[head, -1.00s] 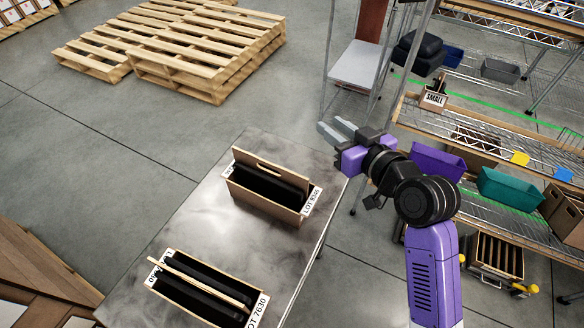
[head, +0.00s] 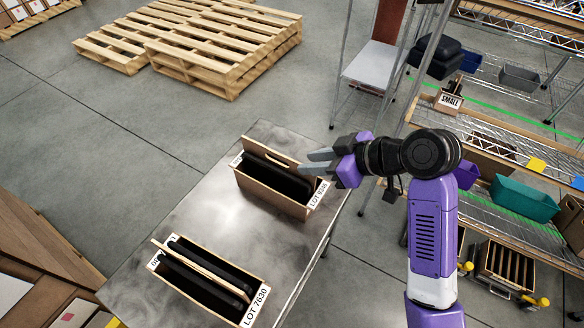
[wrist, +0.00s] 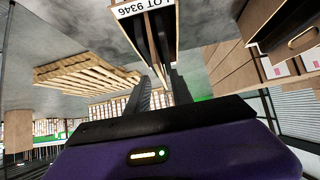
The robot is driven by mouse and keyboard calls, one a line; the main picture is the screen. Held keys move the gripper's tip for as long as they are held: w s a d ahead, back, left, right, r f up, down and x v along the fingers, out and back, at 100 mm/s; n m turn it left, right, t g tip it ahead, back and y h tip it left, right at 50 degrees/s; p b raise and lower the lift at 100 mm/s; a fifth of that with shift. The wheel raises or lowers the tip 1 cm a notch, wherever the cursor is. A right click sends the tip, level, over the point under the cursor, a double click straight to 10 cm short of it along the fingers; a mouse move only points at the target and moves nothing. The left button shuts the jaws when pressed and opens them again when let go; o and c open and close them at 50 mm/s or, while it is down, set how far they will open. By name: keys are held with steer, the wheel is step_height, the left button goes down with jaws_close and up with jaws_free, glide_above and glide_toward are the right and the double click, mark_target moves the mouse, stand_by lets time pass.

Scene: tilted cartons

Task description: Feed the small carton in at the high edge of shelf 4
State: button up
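A small open carton marked SMALL (head: 449,101) sits at the left end of a tilted wire shelf (head: 490,122) on the right of the head view, with dark contents showing above its rim. No shelf number is readable, so I cannot tell which shelf is shelf 4. My gripper (head: 318,162) is open and empty, its two grey fingers apart. It is beside the right end of a divided wooden box labelled LOT 9346 (head: 272,185), well to the left of the small carton. The wrist view shows the fingers (wrist: 160,92) apart, with that box above them.
A grey table (head: 190,225) holds that box and another labelled LOT 7630 (head: 210,282). A teal bin (head: 524,199), a purple bin (head: 466,174) and a crate (head: 506,268) are at the rack. Pallets (head: 215,50) lie behind. Open floor lies between.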

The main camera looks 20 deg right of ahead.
mark_target(296, 162)
steer(key=shift+b+x, duration=0.95)
steer(key=shift+x, duration=1.8)
steer(key=shift+c, duration=0.6)
jaws_close()
step_height(296, 162, up, 8)
steer(key=p, duration=0.7)
steer(key=shift+r+p, duration=0.2)
steer(key=shift+p, duration=0.1)
steer(key=shift+f, duration=0.15)
